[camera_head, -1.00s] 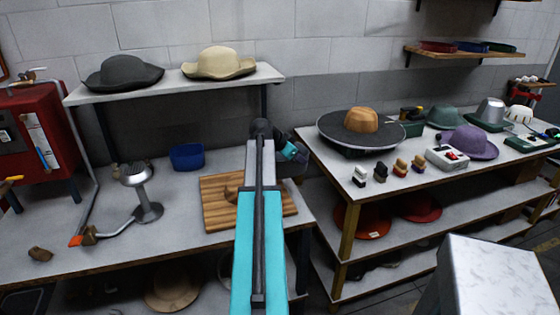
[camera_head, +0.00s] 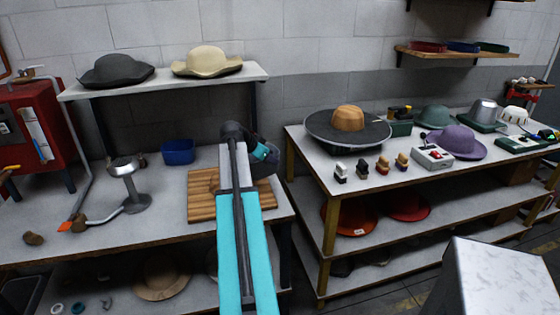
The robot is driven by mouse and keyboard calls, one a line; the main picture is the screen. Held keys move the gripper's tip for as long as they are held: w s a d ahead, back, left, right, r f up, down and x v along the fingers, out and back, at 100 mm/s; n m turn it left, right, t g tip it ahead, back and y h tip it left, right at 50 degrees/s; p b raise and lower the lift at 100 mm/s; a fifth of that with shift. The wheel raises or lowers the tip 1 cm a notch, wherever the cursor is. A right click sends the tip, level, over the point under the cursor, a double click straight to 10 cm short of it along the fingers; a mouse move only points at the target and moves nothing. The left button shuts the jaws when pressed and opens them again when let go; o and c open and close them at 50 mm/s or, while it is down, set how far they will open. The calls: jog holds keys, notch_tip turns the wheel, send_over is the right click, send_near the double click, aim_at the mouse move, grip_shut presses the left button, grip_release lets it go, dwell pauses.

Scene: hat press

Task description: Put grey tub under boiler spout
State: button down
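The boiler (camera_head: 45,130) is a red cabinet at the left edge, with a gauge strip on its front. A tap-like fitting with a brown handle (camera_head: 28,72) sits on its top; I cannot tell which part is the spout. I cannot make out a grey tub in the view. The only tub-like vessel I see clearly is a blue one (camera_head: 178,152) on the left bench. My teal arm reaches forward over the bench, and my gripper (camera_head: 264,160) is at its far end, mostly hidden behind the dark wrist. Its fingers do not show clearly.
A striped wooden board (camera_head: 202,207) lies partly behind my arm. A silver steam stand (camera_head: 133,190) stands left of it. A raised shelf (camera_head: 165,84) holds two hats. The right table (camera_head: 310,150) carries hats, stamps and devices. A grey-white block (camera_head: 505,280) stands front right.

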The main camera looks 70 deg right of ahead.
jog(key=w+a+n+t, duration=0.6)
jog(key=w+a+n, duration=0.2)
jog(key=w+a, duration=2.35)
jog(key=w+a+n+t+y, duration=0.3)
jog(key=a+n, duration=0.4)
jog(key=a, duration=1.2)
jog(key=w+a+n+t+y, duration=0.3)
jog(key=w+a+n+y, duration=0.2)
jog(key=a, duration=1.5)
jog(key=shift+a+r+n, duration=0.15)
jog(key=shift+n, duration=0.85)
jog(key=shift+w+a, duration=0.1)
